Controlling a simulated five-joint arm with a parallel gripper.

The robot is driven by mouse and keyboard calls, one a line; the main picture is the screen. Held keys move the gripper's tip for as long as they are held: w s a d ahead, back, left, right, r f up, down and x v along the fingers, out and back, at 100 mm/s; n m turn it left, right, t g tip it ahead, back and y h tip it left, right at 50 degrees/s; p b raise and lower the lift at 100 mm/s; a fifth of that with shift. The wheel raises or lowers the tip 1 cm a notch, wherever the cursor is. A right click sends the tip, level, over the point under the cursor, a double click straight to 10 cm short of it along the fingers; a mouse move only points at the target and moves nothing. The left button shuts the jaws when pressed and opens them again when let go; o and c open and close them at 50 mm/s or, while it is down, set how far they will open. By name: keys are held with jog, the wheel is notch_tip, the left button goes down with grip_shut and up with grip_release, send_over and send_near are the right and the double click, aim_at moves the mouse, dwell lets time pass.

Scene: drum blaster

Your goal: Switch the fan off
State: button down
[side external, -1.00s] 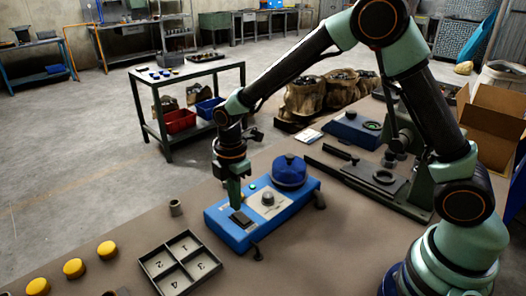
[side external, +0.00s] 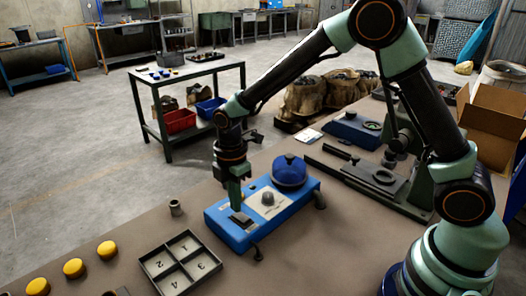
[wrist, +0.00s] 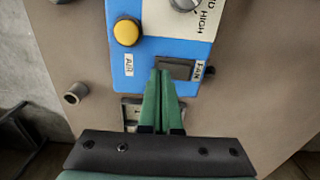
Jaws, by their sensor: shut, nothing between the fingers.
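The blue blaster machine (side external: 238,239) sits on the brown bench with a blue dome (side external: 289,171) at its far end. A dark rocker switch (wrist: 181,68) beside a FAN label (wrist: 199,71) shows in the wrist view. My gripper (wrist: 161,74) is shut and empty, pointing down at the near end of the machine. Its fingertips overlap the left edge of the rocker in the wrist view; I cannot tell whether they touch it. My gripper (side external: 236,207) also covers part of the switch area in the side view. The rocker's position cannot be made out.
A yellow button (wrist: 126,32) labelled AIR is left of the rocker, and a grey knob (side external: 267,198) is on the panel. A numbered tray (side external: 160,262), yellow discs (side external: 74,268) and a small cup (side external: 176,207) lie left. Green equipment (side external: 385,178) stands right.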

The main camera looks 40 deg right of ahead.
jog(key=shift+r, duration=2.6)
jog(key=shift+d+r, duration=0.15)
jog(key=shift+r, duration=0.1)
jog(key=s+d+r+m+t, duration=0.5)
jog(key=s+d+r+m, duration=0.6)
jog(key=m, duration=0.7)
jog(key=shift+s+r+t, duration=0.3)
jog(key=shift+s+r, duration=0.45)
jog(key=shift+s, duration=0.65)
jog(key=shift+d, duration=0.1)
